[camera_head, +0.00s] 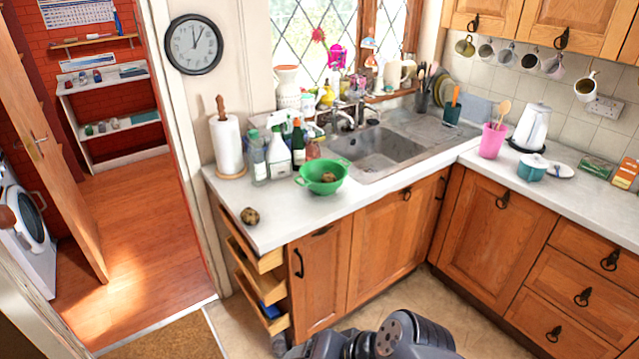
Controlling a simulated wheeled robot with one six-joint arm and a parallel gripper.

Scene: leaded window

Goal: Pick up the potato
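A small, round, mottled brown potato (250,215) lies on the white countertop (290,222) near its front left corner. A similar brown lump, perhaps another potato (328,177), sits inside the green colander (311,185) to the right and a little further back. Dark grey parts of my arm show at the bottom edge, in front of the cabinets and well below the counter top. My gripper's fingers cannot be seen.
Open drawers (262,258) jut out below the potato's corner. A paper towel roll (227,146) and several bottles (278,153) stand behind. The sink (375,150) is further right. Bare floor (215,325) lies in front; an open doorway is at left.

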